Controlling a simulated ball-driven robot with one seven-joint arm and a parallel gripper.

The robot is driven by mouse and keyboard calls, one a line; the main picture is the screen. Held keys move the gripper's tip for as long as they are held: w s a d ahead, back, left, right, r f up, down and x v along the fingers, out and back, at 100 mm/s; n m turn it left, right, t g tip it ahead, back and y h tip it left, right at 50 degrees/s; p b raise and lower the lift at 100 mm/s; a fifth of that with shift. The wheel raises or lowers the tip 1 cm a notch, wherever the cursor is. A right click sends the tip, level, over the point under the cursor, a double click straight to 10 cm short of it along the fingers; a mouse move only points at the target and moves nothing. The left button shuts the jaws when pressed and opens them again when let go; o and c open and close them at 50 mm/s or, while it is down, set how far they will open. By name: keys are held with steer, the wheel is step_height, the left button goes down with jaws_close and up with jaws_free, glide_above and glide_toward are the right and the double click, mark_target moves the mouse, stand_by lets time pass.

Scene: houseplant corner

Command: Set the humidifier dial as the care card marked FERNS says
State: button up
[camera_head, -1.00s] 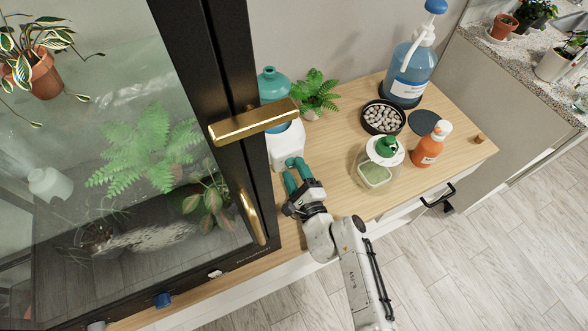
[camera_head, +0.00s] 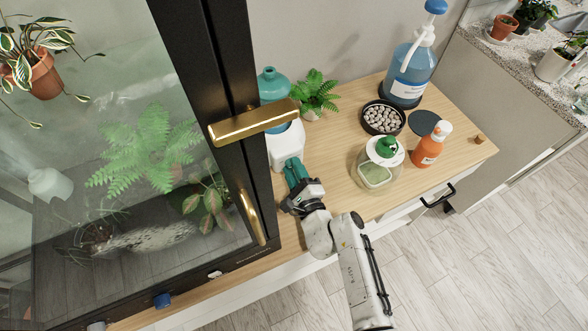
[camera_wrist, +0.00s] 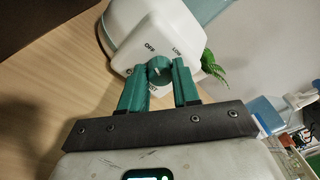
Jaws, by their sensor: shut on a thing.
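The humidifier has a white base (camera_head: 287,146) and a teal tank (camera_head: 272,84), and stands on the wooden top beside the glass cabinet. In the wrist view its white body (camera_wrist: 155,32) carries a small round green dial (camera_wrist: 159,68). "OFF" is printed at the dial's upper left and "LOW" at its upper right; another label below is partly covered. My gripper (camera_head: 295,172) is shut on the dial, one green finger on each side. A pale mark shows on the dial, too small to say which setting it meets. I see no readable care card marked FERNS.
The cabinet's dark frame and brass handle (camera_head: 253,124) rise close at the left. Bare wood lies between humidifier and jar.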

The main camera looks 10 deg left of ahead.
steer(key=shift+m, duration=0.4)
jaws_close()
steer(key=m+p, duration=0.1)
steer(key=m, duration=0.4)
steer(key=shift+r+m, duration=0.15)
steer(key=shift+m, duration=0.15)
steer(key=m+p, duration=0.1)
steer(key=m, duration=0.2)
steer(key=shift+d+g, duration=0.1)
steer(key=shift+g, duration=0.2)
steer(key=m+p, duration=0.1)
steer(key=m, duration=0.2)
steer(key=shift+w+m, duration=0.1)
steer(key=shift+m, duration=0.3)
steer(key=m+p, duration=0.1)
steer(key=m, duration=0.2)
steer(key=shift+d+g+y, duration=0.1)
steer(key=shift+g+y, duration=0.2)
steer(key=shift+g, duration=0.1)
steer(key=m+p, duration=0.1)
steer(key=m, duration=0.2)
steer(key=shift+m, duration=0.4)
steer(key=m, duration=0.3)
steer(key=shift+w+d+y+p, duration=0.1)
steer(key=shift+y+p, duration=0.2)
steer(key=shift+p, duration=0.1)
steer(key=shift+m, duration=1.6)
steer(key=shift+f+m, duration=0.2)
steer(key=shift+m, duration=0.1)
